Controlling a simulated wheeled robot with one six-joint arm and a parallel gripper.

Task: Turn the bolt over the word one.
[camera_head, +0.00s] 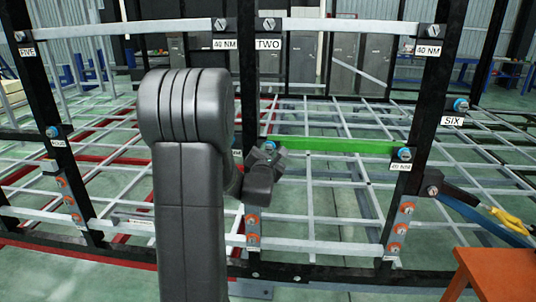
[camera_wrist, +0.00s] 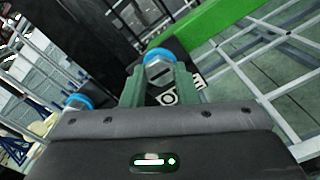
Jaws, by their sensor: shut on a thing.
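The bolt (camera_wrist: 158,68) has a silver head and a blue washer and sits at the left end of a green bar (camera_wrist: 225,30). My gripper (camera_wrist: 158,84) has its two green fingers on either side of the bolt head, shut on it. A white label (camera_wrist: 168,98) shows between the fingers with the letter O; the right finger hides the rest of the word. In the head view my gripper (camera_head: 268,158) is at the left end of the green bar (camera_head: 330,145), against the black post. My arm covers part of that post.
Other blue-washered bolts sit on the frame, one by the label SIX (camera_head: 452,121) and one at the green bar's right end (camera_head: 404,154). Another bolt (camera_wrist: 78,102) is left of my fingers. Black posts and grey bars surround the gripper. An orange table (camera_head: 495,272) stands at lower right.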

